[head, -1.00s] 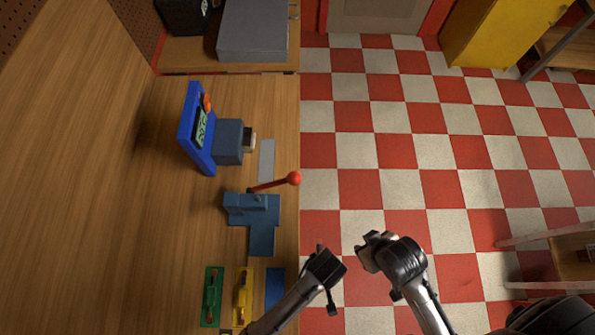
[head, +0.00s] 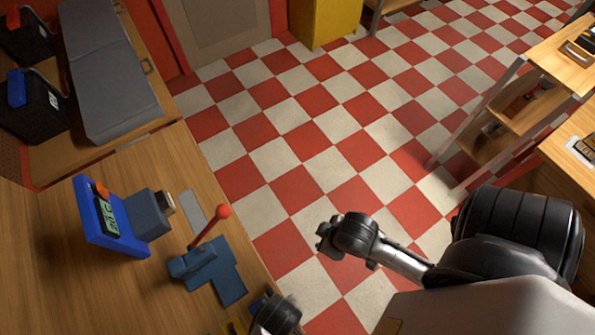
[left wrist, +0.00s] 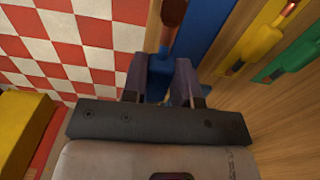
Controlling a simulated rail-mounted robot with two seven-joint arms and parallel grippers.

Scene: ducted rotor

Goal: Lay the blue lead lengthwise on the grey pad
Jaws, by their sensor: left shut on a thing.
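In the left wrist view my left gripper (left wrist: 160,82) is shut on the blue lead (left wrist: 160,66), whose copper-brown end (left wrist: 173,18) points away from the gripper. In the head view my left gripper is at the bottom edge, by the bench's front edge; its jaws and the lead are hardly visible there. The grey pad (head: 193,207), a narrow light strip, lies bare on the bench near its front edge, apart from my left gripper. My right gripper (head: 325,237) is over the floor; its jaws are too small to read.
A blue-grey fixture (head: 208,268) with a red-knobbed lever (head: 223,212) stands between the pad and my left gripper. A blue meter (head: 103,222) stands left of the pad. Yellow (left wrist: 262,38) and green (left wrist: 295,58) holders with leads lie near a blue surface (left wrist: 208,22).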

